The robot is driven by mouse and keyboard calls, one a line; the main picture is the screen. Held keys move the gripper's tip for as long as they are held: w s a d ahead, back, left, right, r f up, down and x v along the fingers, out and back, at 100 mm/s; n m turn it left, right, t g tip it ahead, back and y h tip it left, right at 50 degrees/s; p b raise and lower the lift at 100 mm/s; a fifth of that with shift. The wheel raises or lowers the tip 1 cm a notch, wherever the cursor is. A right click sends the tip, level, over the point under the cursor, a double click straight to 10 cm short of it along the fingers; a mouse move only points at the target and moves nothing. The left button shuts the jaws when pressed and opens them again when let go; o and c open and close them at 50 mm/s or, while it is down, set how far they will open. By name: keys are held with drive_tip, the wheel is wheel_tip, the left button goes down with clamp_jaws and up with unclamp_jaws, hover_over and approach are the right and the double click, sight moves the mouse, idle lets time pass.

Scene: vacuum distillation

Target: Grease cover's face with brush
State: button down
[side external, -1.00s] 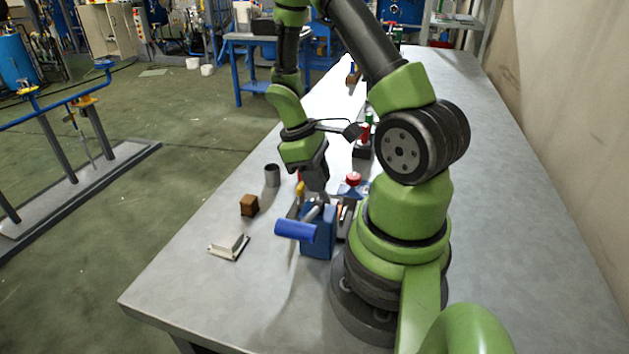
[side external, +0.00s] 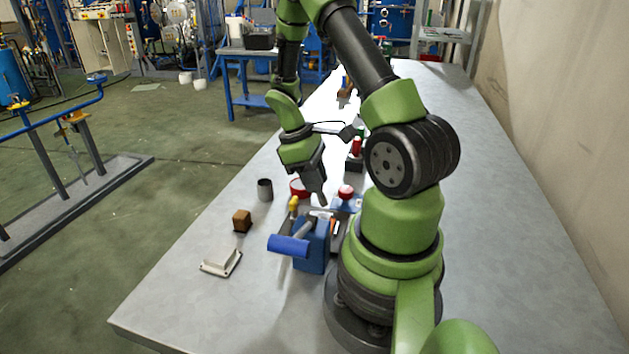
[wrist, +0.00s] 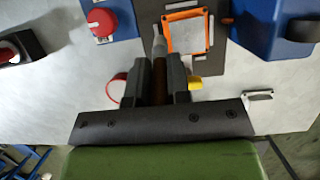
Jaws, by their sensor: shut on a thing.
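My gripper (wrist: 163,65) is shut on a brush (wrist: 160,42). Its brown handle sits between the dark fingers and its grey tapered end points forward in the wrist view. An orange-edged square face (wrist: 188,35), which looks like the cover, lies on a dark plate (wrist: 217,62) just right of the brush end. I cannot tell whether the bristles touch it. In the side view my gripper (side external: 322,199) is just above and behind the blue block (side external: 311,252); the brush cannot be made out there.
A red knob (side external: 345,191) on a blue base stands right of my gripper. A red-rimmed round thing (side external: 299,188), a grey cup (side external: 265,190), a brown block (side external: 242,220) and a pale flanged part (side external: 221,262) stand to the left. The table's front left is clear.

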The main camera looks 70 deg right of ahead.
drive_tip(key=shift+r, duration=2.75)
drive_tip(key=shift+r, duration=0.1)
drive_tip(key=shift+r, duration=1.4)
drive_tip(key=w+a, duration=0.5)
drive_tip(key=a, duration=0.4)
drive_tip(key=w+a+r, duration=0.1)
drive_tip(key=w+a, duration=0.5)
drive_tip(key=a, duration=0.3)
drive_tip(key=shift+w+r, duration=0.2)
drive_tip(key=shift+w, duration=0.1)
